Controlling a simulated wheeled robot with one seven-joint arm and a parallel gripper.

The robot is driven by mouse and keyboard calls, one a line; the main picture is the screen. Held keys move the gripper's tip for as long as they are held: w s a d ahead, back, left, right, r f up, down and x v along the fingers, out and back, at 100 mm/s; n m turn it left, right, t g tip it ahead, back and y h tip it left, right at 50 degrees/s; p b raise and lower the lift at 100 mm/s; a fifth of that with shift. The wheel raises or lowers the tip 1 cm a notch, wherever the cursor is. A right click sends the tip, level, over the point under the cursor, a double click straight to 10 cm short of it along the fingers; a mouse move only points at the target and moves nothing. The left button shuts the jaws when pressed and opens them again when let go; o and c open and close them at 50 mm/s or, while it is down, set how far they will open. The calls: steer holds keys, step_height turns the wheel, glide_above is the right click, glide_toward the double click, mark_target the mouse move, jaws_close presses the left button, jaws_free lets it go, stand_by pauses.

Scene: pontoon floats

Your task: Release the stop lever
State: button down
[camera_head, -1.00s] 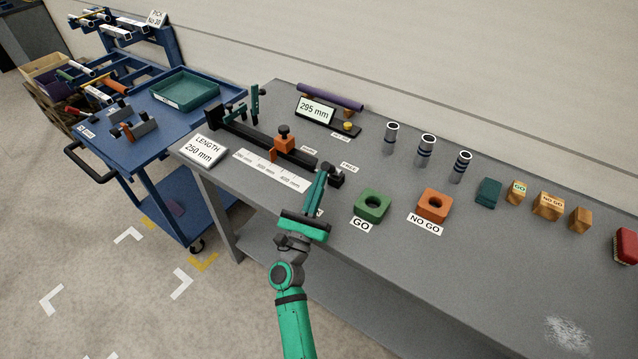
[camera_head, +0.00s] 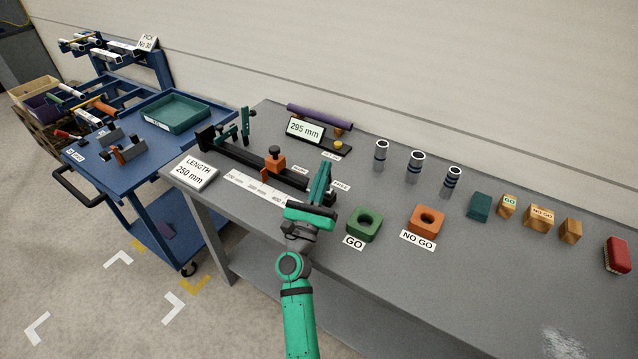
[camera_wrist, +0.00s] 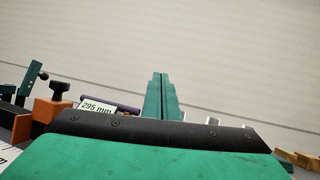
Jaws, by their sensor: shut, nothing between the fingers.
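A black stop rail (camera_head: 245,157) lies along the bench, with an orange stop block (camera_head: 274,163) under a black knob on it. The block and knob also show in the wrist view (camera_wrist: 48,108). At the rail's right end is a black fitting (camera_head: 329,199), beside a label reading FREE (camera_head: 341,187) and a smaller label I cannot read for sure. The stop lever seems to be here, but my gripper covers this spot and I cannot tell its position. My gripper (camera_head: 324,165) is shut and empty, its teal fingers together, in front of or above the rail's right end.
Green GO (camera_head: 361,227) and orange NO GO (camera_head: 424,222) gauges sit right of my gripper. A blue cart (camera_head: 116,167) stands left.

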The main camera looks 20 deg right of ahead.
steer(key=shift+w+d+r, duration=0.2)
steer(key=shift+w+d, duration=0.3)
steer(key=shift+d, duration=0.1)
steer(key=shift+w+d+r, duration=0.15)
steer(key=shift+w+d, duration=0.3)
steer(key=shift+d, duration=0.1)
steer(key=shift+w+d, duration=0.3)
steer(key=shift+d, duration=0.25)
stand_by(0.4)
steer(key=shift+s+a+r, duration=0.2)
steer(key=shift+s+a, duration=0.1)
steer(key=shift+a, duration=0.15)
steer(key=s+a+r, duration=0.4)
steer(key=s+a, duration=0.4)
steer(key=s, duration=0.1)
steer(key=shift+s, duration=0.25)
